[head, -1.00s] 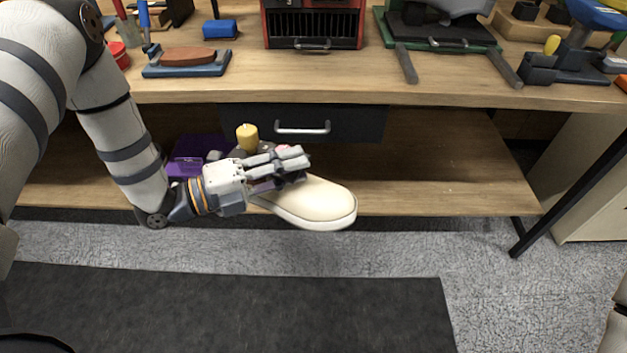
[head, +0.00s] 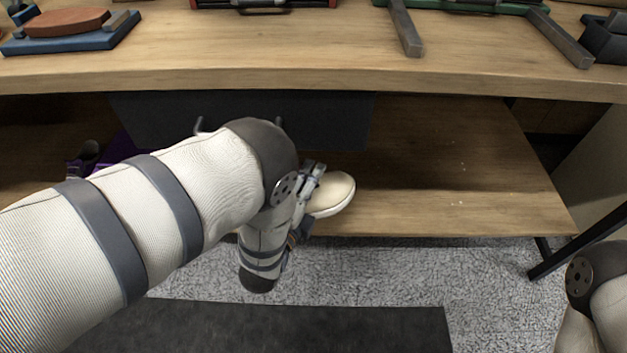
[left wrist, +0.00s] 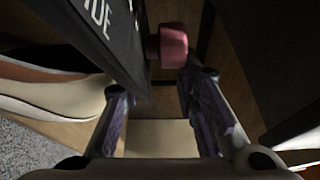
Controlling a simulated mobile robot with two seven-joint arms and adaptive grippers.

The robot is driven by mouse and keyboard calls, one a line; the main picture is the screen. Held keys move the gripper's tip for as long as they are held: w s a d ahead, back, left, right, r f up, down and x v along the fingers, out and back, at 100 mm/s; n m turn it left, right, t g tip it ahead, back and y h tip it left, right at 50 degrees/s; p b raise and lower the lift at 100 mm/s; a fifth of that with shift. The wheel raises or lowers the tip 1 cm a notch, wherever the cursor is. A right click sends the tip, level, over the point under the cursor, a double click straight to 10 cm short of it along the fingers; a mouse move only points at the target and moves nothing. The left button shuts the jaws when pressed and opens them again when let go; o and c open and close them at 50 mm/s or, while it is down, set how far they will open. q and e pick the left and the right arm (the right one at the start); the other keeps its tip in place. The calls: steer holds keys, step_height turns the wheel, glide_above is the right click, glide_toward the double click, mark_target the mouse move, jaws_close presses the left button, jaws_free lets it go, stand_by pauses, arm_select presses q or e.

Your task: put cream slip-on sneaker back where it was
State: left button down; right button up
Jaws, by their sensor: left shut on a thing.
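The cream slip-on sneaker (head: 332,194) is in the head view, at the front part of the lower shelf. Its toe end shows to the right of my left gripper (head: 312,182), which is shut on it. My left forearm hides the rest of the sneaker. In the left wrist view a cream surface (left wrist: 160,138) lies between the two fingers of the left gripper (left wrist: 158,115). A cream shoe side with brown inside (left wrist: 45,93) shows at the left there. I cannot tell whether the sneaker rests on the shelf. My right gripper is out of view.
The lower shelf (head: 450,180) is bare to the right of the sneaker. A dark drawer (head: 335,120) hangs above. A purple item (head: 122,148) is partly hidden at left. A dark panel with white letters (left wrist: 105,25) and a pink object (left wrist: 172,46) are close ahead.

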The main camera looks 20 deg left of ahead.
arm_select(q)
steer(key=w+a+f+b, duration=0.1)
steer(key=w+f+b, duration=1.1)
steer(key=b, duration=0.5)
steer(key=shift+w+a+f, duration=0.4)
steer(key=shift+w, duration=0.65)
steer(key=c, duration=1.2)
jaws_free()
steer(key=shift+c, duration=0.2)
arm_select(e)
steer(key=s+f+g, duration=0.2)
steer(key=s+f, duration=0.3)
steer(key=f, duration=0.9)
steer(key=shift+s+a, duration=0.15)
arm_select(q)
steer(key=shift+f, duration=0.1)
